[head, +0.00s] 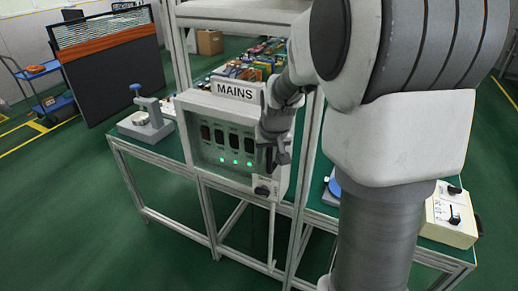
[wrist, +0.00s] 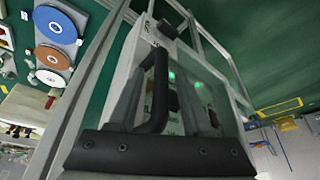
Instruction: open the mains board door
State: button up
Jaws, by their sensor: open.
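The mains board (head: 240,98) is a pale grey box with a MAINS label on top, fixed to the bench frame. Its door (head: 222,150) has a clear window, with dark switches and green lights showing behind it, and looks closed. In the wrist view a black bar handle (wrist: 158,95) stands out from the door. My gripper (head: 272,158) is at the right side of the door and hides part of it. In the wrist view my gripper (wrist: 165,100) is open, with the handle between its fingers. Whether a finger touches the handle cannot be told.
A white box with black knobs (head: 450,213) sits on the bench at right. A grey gauge stand (head: 147,118) is on the bench at left. Round coloured plates (wrist: 55,55) lie on the bench in the wrist view. The green floor before the board is clear.

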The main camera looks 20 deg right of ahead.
jog(key=shift+f, duration=0.15)
jog(key=shift+c, duration=0.3)
grip_shut()
dwell(1.1)
